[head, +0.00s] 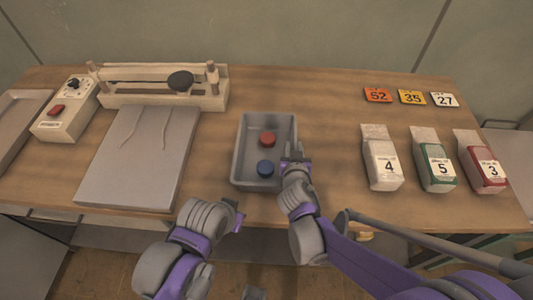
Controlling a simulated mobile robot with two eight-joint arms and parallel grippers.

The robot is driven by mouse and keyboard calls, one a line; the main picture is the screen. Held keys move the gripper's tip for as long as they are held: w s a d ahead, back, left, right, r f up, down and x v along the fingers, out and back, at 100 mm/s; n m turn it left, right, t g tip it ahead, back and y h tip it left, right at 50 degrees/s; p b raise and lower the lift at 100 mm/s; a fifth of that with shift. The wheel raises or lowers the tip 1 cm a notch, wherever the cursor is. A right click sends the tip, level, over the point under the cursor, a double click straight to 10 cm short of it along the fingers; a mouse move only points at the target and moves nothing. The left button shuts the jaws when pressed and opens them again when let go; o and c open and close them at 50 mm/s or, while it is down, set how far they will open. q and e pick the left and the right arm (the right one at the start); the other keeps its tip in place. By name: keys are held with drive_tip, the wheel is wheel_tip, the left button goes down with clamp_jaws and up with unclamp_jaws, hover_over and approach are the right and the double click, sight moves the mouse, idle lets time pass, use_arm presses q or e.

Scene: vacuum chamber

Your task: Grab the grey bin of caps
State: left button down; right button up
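The grey bin (264,122) is an open rectangular tray on the wooden table, near the middle. Inside it are a red cap (267,139) and a blue cap (265,168). My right gripper (293,151) is at the bin's right wall, with its two fingertips a little apart near the rim. I cannot tell whether they touch the wall. My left gripper (238,217) is at the table's front edge, in front of and left of the bin. Its fingers are too small and turned to show whether they are open.
A heat sealer (160,91), a grey flat board (137,160) and a switch box (66,108) are on the left. Bags numbered 4 (382,163), 5 (434,165) and 3 (482,165) stand on the right, with number cards (411,97) behind. The table behind the bin is clear.

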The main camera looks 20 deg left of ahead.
clamp_jaws()
idle(1.1)
